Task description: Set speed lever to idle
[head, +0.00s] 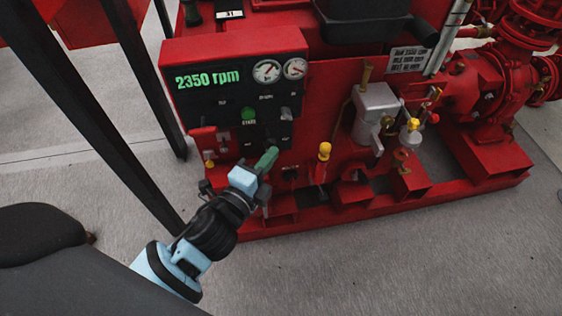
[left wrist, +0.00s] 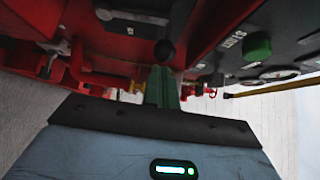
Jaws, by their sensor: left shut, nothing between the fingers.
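The red pump panel's display (head: 207,78) reads 2350 rpm in green. My left gripper (head: 268,156) is in front of the lower panel, below the green start button (head: 248,114). Its green fingers are shut and empty. In the left wrist view the fingers (left wrist: 162,76) point at a round black knob (left wrist: 164,50) just beyond them; I cannot tell whether they touch it. The knob may be the speed lever's end, but no label confirms this. The gripper hides part of the lower panel. My right gripper is not in view.
A yellow-topped red handle (head: 323,153) stands right of my left gripper. A grey metal box (head: 376,108) and a yellow-capped fitting (head: 412,126) are farther right. Two gauges (head: 267,71) sit beside the display. Black posts (head: 146,72) stand at left. Grey floor (head: 420,255) in front is clear.

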